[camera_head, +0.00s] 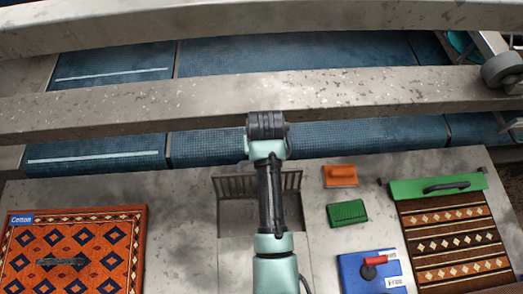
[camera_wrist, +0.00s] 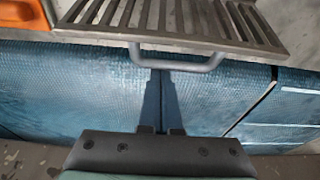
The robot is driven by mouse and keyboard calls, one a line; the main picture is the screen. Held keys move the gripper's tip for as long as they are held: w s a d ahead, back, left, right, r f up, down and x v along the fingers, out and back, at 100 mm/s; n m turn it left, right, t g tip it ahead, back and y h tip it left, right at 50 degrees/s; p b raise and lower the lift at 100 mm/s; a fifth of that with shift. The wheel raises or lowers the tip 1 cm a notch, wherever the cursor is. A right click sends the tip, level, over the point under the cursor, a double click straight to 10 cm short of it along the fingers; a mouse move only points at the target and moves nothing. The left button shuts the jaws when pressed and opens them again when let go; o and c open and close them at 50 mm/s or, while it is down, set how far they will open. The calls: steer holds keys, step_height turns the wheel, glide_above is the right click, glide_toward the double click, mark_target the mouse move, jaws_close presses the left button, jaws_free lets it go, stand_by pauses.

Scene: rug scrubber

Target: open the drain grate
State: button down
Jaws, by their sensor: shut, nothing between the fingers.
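The drain grate (camera_head: 232,186) is a grey slatted panel. In the head view its bars stand up, tilted, along the far edge of a rectangular recess (camera_head: 233,220) in the floor; my arm covers its middle. In the wrist view the grate (camera_wrist: 185,22) fills the top, with its grey loop handle (camera_wrist: 178,62) along its lower edge. My gripper (camera_wrist: 161,76) is shut and empty. Its fingertips overlap the handle's lower bar in the picture; I cannot tell whether they touch. The fingertips are hidden in the head view.
An orange brush (camera_head: 340,175), a green sponge (camera_head: 347,212) and a blue box (camera_head: 372,272) lie right of the recess. Patterned rugs lie at left (camera_head: 75,250) and right (camera_head: 455,240). Grey beams (camera_head: 400,100) cross above blue panels (camera_head: 300,55) at the back.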

steer(key=shift+w+f, duration=0.1)
steer(key=shift+f, duration=0.3)
steer(key=s+r+t+p, duration=0.1)
steer(key=p, duration=0.1)
steer(key=shift+s+r+p, duration=0.25)
steer(key=shift+s+p, duration=0.1)
steer(key=shift+s, duration=0.35)
